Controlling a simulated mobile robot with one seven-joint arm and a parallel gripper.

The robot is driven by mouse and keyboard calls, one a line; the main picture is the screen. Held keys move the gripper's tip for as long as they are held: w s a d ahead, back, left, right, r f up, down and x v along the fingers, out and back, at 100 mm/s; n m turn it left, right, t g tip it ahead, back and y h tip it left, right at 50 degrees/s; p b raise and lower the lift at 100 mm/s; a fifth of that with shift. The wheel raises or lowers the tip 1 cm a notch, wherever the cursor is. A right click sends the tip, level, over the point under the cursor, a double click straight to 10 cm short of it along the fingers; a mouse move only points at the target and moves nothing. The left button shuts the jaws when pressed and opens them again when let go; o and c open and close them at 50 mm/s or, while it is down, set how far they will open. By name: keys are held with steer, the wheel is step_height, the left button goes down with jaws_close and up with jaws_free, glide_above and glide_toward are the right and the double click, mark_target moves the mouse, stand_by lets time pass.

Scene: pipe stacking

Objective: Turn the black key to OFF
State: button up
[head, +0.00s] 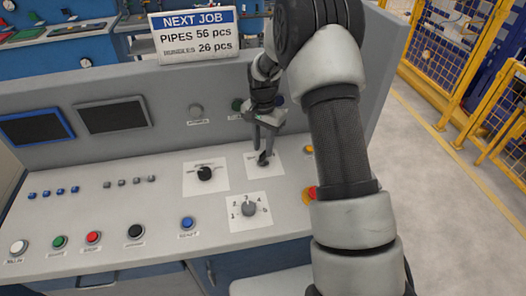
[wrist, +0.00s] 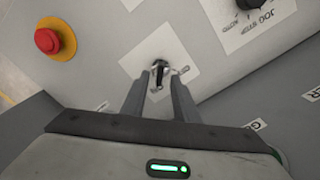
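The black key (wrist: 160,72) stands in a switch on a white label plate (wrist: 135,62). In the head view the key (head: 263,158) shows just under my gripper, on its plate (head: 280,160) at the right of the sloped console. The lettering on this plate is hidden or too small to read. My gripper (head: 265,146) points down at the key. In the wrist view its two fingers (wrist: 160,82) stand on either side of the key, with gaps visible between them and it, so it looks open.
A black selector knob (head: 204,173) sits left of the key, and a grey numbered selector (head: 248,209) sits nearer the front. A red emergency button on a yellow base (wrist: 47,41) is close by. The upright back panel (head: 160,120) rises behind.

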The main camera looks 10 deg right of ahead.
mark_target(263, 153)
steer(key=shift+f, duration=1.7)
jaws_close()
